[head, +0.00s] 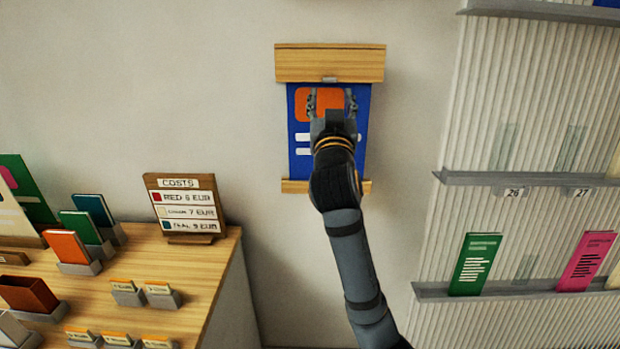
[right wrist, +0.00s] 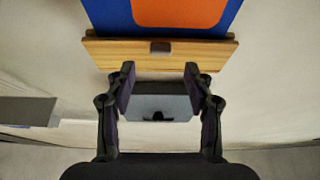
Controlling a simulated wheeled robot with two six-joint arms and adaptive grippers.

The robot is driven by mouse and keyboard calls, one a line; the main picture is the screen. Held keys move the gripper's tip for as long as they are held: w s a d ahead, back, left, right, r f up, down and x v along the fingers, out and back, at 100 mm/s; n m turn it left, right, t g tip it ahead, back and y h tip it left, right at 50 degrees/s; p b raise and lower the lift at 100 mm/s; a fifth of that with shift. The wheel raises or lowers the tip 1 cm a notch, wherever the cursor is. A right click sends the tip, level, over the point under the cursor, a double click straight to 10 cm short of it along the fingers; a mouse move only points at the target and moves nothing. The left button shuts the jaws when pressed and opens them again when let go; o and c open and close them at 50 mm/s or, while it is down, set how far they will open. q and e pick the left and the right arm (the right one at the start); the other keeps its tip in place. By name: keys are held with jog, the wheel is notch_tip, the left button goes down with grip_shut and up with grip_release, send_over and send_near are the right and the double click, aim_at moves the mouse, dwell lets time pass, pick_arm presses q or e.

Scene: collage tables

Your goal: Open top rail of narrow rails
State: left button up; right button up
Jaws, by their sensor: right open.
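A blue poster (head: 297,165) with an orange patch hangs on the pale wall between two wooden rails. The top rail (head: 330,62) is a broad plank with a small grey tab (head: 329,79) at its lower edge. The bottom rail (head: 296,186) is thinner and partly hidden by my arm. My right gripper (head: 331,97) is open in front of the poster's upper part, just below the top rail. In the right wrist view, its spread fingers (right wrist: 159,75) point toward the rail (right wrist: 200,56) and its dark tab (right wrist: 160,46), with nothing clearly gripped. My left gripper is out of view.
A wooden table (head: 215,270) at left holds cards, booklets and a costs sign (head: 186,205). Ribbed wall panels with grey shelves (head: 540,179) stand at right, carrying a green booklet (head: 474,264) and a pink one (head: 586,262). The wall around the poster is bare.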

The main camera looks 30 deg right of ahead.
jog(key=a+b+v, duration=0.1)
jog(key=v, duration=0.4)
jog(key=w+f+n+g+y, duration=0.1)
jog(key=w+f+y, duration=0.1)
jog(key=w+f, duration=0.2)
jog(key=w+f+n+g+y, duration=0.1)
jog(key=w+f, duration=0.3)
jog(key=f, duration=0.7)
jog(key=shift+a+n+y+p, duration=0.3)
jog(key=shift+a+n+y, duration=0.25)
jog(key=shift+n, duration=0.25)
jog(key=shift+d, duration=0.15)
